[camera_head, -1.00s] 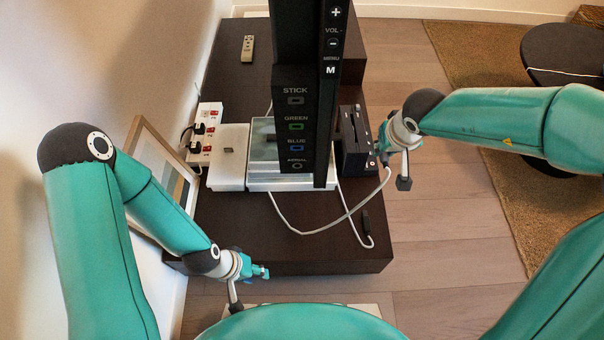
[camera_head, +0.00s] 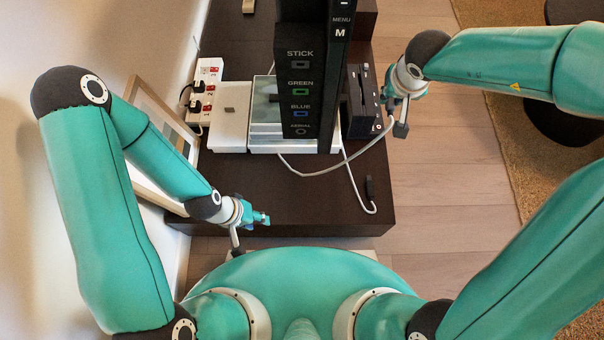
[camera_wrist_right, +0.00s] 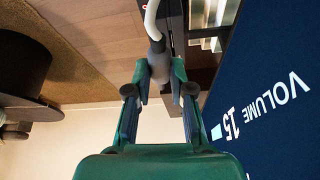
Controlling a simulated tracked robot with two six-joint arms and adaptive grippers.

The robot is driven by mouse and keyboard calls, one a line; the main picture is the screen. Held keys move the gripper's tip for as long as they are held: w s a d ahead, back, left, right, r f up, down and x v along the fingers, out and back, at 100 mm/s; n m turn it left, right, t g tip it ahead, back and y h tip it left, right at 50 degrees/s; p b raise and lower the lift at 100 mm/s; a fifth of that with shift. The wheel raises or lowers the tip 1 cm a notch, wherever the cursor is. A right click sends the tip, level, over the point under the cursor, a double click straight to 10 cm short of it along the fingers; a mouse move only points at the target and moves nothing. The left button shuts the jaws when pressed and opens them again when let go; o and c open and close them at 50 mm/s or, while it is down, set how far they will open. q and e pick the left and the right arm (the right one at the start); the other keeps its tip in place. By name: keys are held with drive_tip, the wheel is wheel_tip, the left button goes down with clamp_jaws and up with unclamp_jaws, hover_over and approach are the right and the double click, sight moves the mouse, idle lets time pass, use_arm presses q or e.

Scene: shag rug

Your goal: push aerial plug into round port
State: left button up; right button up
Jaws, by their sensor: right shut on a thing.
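The aerial plug (camera_wrist_right: 158,62) is a grey cylinder on a white cable. In the right wrist view it sits between the fingers of my right gripper (camera_wrist_right: 158,85), which is shut on it. In the head view my right gripper (camera_head: 388,97) is right of the TV's input panel, beside a black box; the plug is hard to make out there. The round port (camera_head: 301,131), labelled AERIAL, is lowest on the black panel, below STICK, GREEN and BLUE, and looks empty. My left gripper (camera_head: 260,218) is over the table's front left; its finger gap is unclear.
The white cable (camera_head: 318,172) loops over the dark table (camera_head: 270,190). A black box (camera_head: 360,100) stands between the TV and my right gripper. A white box (camera_head: 229,128), a power strip (camera_head: 205,88) and a leaning picture frame (camera_head: 160,125) are left. Wood floor lies right of the table.

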drive_tip(key=shift+w+d+m+h, duration=0.15)
drive_tip(key=shift+m+h, duration=0.15)
drive_tip(key=shift+m, duration=0.3)
drive_tip(key=shift+s+d+f+m, duration=0.2)
drive_tip(key=shift+d+m, duration=0.05)
drive_tip(key=shift+m, duration=0.45)
drive_tip(key=shift+s+f+m+g+h, duration=0.4)
drive_tip(key=shift+s+f+m+h, duration=0.25)
drive_tip(key=shift+f+m, duration=0.4)
drive_tip(key=s+a+f+n+y+p, duration=0.1)
drive_tip(key=s+a+n+p, duration=0.2)
drive_tip(key=s+a, duration=0.5)
drive_tip(key=s+a+f+n+y+p, duration=0.1)
drive_tip(key=s+a+n+p, duration=0.2)
drive_tip(key=a, duration=0.9)
drive_tip(key=s+p, duration=0.3)
drive_tip(key=s, duration=0.2)
drive_tip(key=shift+a+t, duration=0.3)
drive_tip(key=shift+t, duration=0.1)
drive_tip(key=shift+y+p, duration=0.25)
drive_tip(key=shift+p, duration=0.05)
